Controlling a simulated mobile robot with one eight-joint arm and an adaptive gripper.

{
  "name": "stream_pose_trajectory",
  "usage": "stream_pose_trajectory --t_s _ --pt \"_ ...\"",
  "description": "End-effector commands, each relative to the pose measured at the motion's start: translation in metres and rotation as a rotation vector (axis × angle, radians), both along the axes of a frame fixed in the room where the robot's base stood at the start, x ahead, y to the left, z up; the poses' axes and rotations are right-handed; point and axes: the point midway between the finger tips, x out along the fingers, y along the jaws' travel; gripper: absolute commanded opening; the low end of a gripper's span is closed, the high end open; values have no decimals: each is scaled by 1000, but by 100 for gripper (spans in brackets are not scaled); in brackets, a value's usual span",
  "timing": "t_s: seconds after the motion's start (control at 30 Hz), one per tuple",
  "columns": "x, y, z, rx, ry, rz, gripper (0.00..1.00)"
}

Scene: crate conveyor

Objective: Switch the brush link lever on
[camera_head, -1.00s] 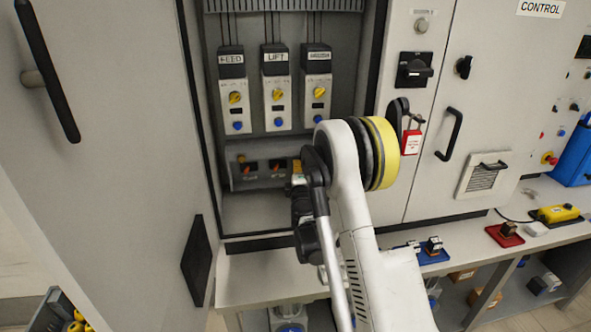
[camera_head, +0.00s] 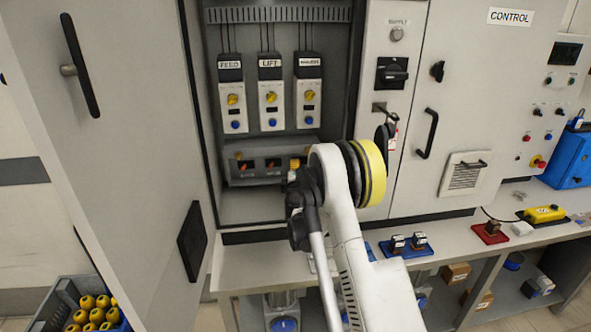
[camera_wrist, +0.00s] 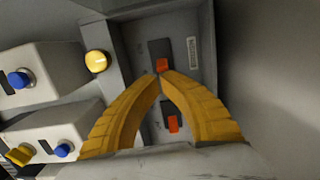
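In the wrist view, two small orange levers sit in black slots on a grey panel, an upper one (camera_wrist: 162,69) and a lower one (camera_wrist: 173,124). I cannot read which is the brush link lever. My gripper (camera_wrist: 160,74) has its yellow fingers curved together, tips meeting at the upper lever's lower edge; contact cannot be told. The lower lever shows between the curved fingers, beyond them. In the head view, the lever panel (camera_head: 243,179) lies low in the open cabinet, and my arm hides its right end.
Modules marked FEED (camera_head: 231,92) and LIFT (camera_head: 270,92), plus a third (camera_head: 309,92), hang above the panel. A round yellow knob or lamp (camera_wrist: 97,61) is beside the levers. The cabinet door (camera_head: 135,130) stands open at left. A bench (camera_head: 240,270) runs below.

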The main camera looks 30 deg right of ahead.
Motion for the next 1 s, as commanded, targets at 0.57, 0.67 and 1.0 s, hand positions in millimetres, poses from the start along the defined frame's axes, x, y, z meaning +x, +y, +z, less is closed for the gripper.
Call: stream_pose_trajectory --t_s 0.57,0.67,1.0 --pt "0 -5 0 0 0 0 0" --pt "-1 -5 0 0 0 0 0" --pt "-1 -5 0 0 0 0 0"
